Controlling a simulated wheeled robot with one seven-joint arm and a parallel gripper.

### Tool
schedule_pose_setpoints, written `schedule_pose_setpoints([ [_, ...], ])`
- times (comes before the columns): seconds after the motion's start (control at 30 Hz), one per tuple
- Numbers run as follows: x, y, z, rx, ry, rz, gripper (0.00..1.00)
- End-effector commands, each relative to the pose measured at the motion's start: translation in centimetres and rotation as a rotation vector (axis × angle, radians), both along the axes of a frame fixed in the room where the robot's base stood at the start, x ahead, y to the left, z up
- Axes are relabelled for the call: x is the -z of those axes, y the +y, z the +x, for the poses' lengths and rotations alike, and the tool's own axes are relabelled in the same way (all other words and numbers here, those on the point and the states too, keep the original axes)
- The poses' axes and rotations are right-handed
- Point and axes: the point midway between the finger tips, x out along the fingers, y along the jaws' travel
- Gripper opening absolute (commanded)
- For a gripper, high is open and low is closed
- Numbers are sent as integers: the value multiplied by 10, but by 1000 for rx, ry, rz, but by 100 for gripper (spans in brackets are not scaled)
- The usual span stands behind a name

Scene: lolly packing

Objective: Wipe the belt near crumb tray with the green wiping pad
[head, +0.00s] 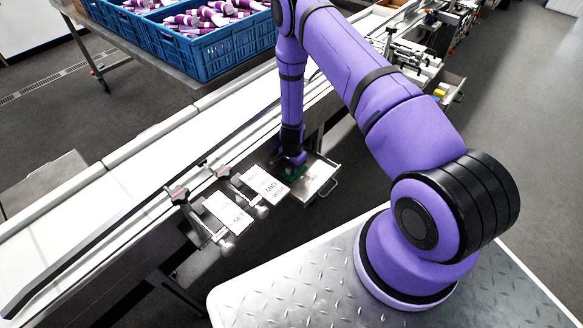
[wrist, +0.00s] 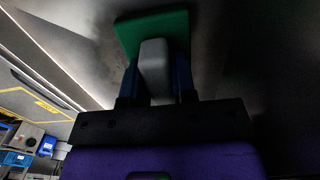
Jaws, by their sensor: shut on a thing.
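My gripper (head: 291,158) points down beside the conveyor in the head view. In the wrist view my gripper (wrist: 155,82) has its blue fingers closed on the grey handle of the green wiping pad (wrist: 127,36). A little of the green pad (head: 294,173) shows under the gripper in the head view, at the left part of a metal tray (head: 318,180) with a handle, which looks like the crumb tray. I cannot tell whether the pad touches the tray. The white belt (head: 150,165) runs diagonally to the left of the gripper.
Two brackets with white cards, one reading SET (head: 228,212) and one MID (head: 264,184), stick out from the conveyor's near side. A blue crate (head: 225,52) of purple-and-white items stands beyond the belt. Metal fittings (head: 410,58) line the conveyor further up. A rail runs along the belt.

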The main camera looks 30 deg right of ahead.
Motion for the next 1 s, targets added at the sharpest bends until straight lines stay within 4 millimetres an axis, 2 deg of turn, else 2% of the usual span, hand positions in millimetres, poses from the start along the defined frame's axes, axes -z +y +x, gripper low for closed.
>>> schedule_pose_setpoints([
  [0.6,0,-30,10,2,2,-3,3],
  [1.0,-1,-32,11,1,0,-2,3],
])
